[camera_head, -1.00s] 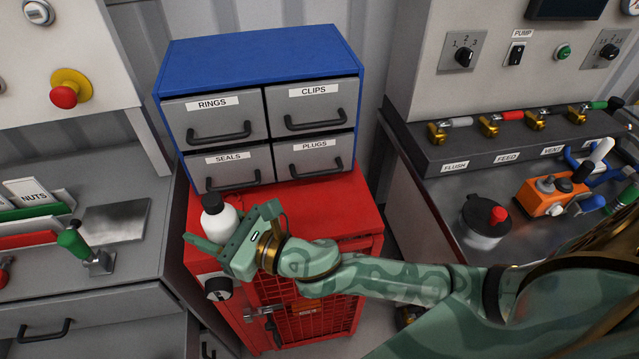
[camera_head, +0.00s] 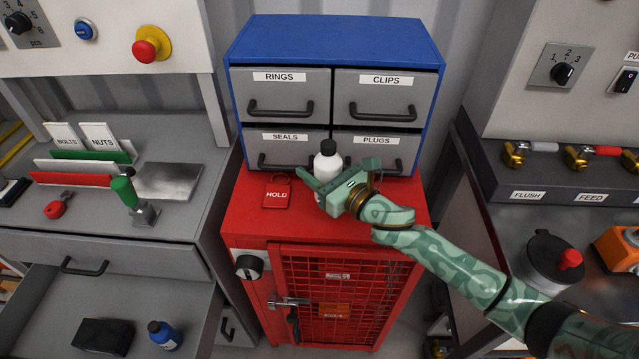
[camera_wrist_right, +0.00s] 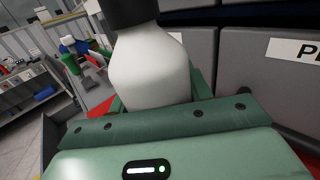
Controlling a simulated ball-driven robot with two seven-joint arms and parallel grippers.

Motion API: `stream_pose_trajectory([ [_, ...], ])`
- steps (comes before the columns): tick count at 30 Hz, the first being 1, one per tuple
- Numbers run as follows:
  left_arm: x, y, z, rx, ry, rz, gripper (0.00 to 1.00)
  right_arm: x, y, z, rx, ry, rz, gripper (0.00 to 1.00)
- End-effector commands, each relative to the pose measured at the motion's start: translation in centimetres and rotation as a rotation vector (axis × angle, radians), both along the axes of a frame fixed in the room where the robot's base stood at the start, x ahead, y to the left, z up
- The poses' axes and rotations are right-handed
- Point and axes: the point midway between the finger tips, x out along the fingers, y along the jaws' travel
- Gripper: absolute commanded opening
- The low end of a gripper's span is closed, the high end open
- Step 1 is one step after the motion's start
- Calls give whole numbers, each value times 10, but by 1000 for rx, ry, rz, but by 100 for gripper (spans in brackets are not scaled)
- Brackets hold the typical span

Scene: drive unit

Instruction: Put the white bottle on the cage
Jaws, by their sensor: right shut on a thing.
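The white bottle (camera_head: 328,163) has a black cap and is upright, in front of the blue drawer cabinet. My right gripper (camera_head: 322,187) is shut on it, low on its body. The bottle also shows large in the right wrist view (camera_wrist_right: 150,65), between the fingers. The red cage (camera_head: 240,222) has a flat top and a mesh door, and the bottle is over its top. I cannot tell whether the bottle's base touches the top, because the gripper hides it. My left gripper is not in view.
A red HOLD tag (camera_head: 276,194) lies on the cage top, left of the gripper. The blue cabinet (camera_head: 335,40) stands on the back of the cage. A grey workbench (camera_head: 100,235) is at left. A dark lidded pot (camera_head: 548,262) stands on the right bench.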

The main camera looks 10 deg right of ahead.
Motion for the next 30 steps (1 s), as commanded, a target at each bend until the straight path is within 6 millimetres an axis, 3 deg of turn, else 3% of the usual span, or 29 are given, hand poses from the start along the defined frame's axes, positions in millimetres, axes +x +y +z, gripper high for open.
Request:
stream_pose_trajectory([
  [7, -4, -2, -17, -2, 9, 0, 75, 7, -3, -37, 5, 3, -1, 17],
  [20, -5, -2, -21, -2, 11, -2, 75, 7, -4, -43, 1, 0, -1, 17],
  [21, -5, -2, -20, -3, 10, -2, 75, 7, -4, -42, 0, 0, -1, 57],
  [22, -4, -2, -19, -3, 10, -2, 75, 7, -4, -42, 0, 0, -1, 66],
  [23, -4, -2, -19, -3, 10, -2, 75, 7, -4, -42, 0, 0, -1, 71],
  [30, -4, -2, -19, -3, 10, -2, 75, 7, -4, -42, 1, 0, -1, 71],
])
